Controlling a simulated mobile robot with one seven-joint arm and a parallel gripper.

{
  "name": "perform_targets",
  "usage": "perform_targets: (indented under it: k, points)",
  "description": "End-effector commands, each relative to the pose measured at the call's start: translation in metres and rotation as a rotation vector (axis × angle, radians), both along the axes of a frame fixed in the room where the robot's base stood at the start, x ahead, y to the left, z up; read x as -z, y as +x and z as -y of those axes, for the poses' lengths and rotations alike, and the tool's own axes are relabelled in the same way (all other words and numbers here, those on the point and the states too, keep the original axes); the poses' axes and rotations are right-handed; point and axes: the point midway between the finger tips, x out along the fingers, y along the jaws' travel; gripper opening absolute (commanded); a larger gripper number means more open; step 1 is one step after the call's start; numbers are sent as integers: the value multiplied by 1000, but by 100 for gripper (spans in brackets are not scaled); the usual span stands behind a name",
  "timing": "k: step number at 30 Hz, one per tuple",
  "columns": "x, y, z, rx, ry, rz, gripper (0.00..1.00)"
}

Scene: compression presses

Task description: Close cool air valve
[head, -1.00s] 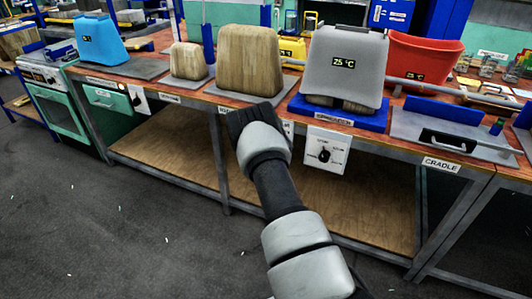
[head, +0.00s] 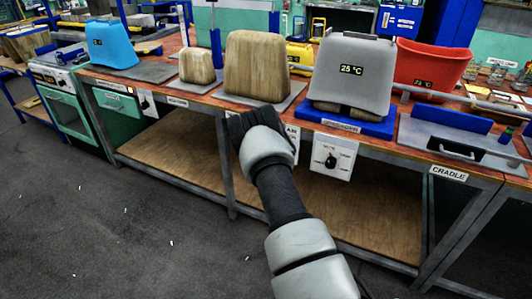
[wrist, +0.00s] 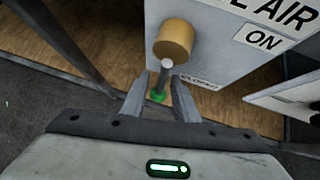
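In the wrist view, a white valve box (wrist: 218,50) carries a brass-coloured round valve body (wrist: 174,39). A grey lever (wrist: 164,76) with a green end (wrist: 158,97) is below it. A cut-off label ends in "E AIR"; the label "ON" is beside it, and a small one seems to read "CLOSED". My gripper (wrist: 160,88) is open, with one finger on each side of the lever; I cannot tell if either touches it. In the head view my gripper (head: 243,122) is at the bench front, hiding most of the valve box (head: 292,142).
A white panel with a black rotary knob (head: 331,161) is just right of my gripper. Above is the workbench edge (head: 222,104), with wooden blocks (head: 257,67) and a grey mould showing 25 °C (head: 352,70). A low wooden shelf (head: 175,158) is under the bench.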

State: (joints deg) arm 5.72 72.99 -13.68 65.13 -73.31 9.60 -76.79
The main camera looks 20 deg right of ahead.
Motion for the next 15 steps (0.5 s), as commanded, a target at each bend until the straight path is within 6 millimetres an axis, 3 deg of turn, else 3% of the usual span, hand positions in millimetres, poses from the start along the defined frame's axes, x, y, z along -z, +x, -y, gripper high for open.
perform_targets:
  k: [15]
  points:
    - [-85, -66, -51, 1, 2, 4, 28]
